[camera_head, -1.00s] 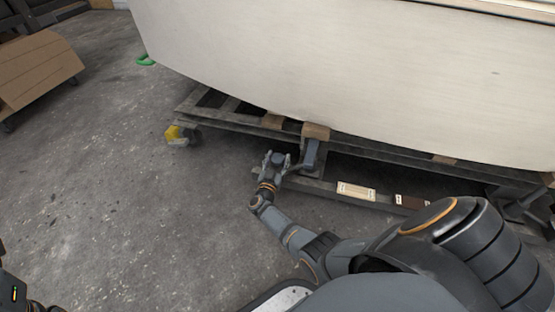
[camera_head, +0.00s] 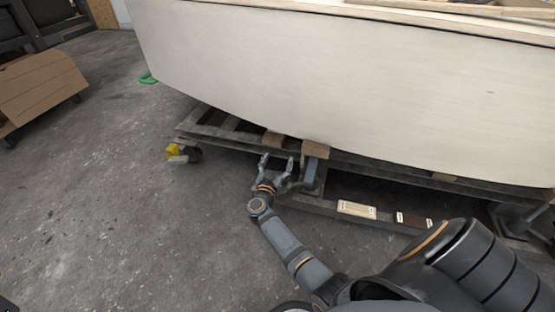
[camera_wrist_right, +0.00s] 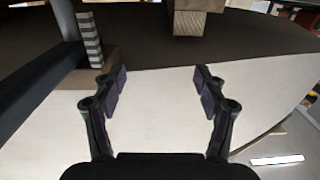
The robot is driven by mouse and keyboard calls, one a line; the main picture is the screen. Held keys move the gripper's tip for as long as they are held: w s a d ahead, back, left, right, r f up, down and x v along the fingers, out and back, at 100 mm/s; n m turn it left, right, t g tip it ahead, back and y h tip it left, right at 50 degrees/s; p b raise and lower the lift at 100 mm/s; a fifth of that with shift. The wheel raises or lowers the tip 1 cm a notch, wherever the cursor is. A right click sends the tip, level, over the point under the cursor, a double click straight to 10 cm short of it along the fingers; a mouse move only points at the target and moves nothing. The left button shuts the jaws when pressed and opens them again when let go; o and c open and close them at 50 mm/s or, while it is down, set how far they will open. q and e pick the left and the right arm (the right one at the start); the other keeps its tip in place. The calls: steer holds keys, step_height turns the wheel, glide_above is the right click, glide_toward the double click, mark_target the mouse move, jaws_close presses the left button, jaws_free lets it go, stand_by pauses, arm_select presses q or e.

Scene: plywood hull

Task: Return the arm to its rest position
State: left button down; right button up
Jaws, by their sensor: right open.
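My right arm (camera_head: 290,250) reaches up from the lower right of the head view toward the cart under the hull. My right gripper (camera_head: 277,163) is open and empty, in front of the cart's frame, just left of a dark upright bracket (camera_head: 312,172). In the right wrist view the two fingers of my right gripper (camera_wrist_right: 158,85) stand wide apart with nothing between them; the pale hull (camera_wrist_right: 160,130) fills the space beyond. My left gripper is not in the head view.
The plywood hull (camera_head: 330,85) rests on wooden blocks (camera_head: 316,149) on a dark wheeled cart (camera_head: 215,131) with a yellow caster (camera_head: 177,152). Two small boxes (camera_head: 356,209) lie on its low rail. A brown cart (camera_head: 38,85) stands at left. Grey floor (camera_head: 110,210) between is clear.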

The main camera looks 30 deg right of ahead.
steer(key=shift+r, duration=0.75)
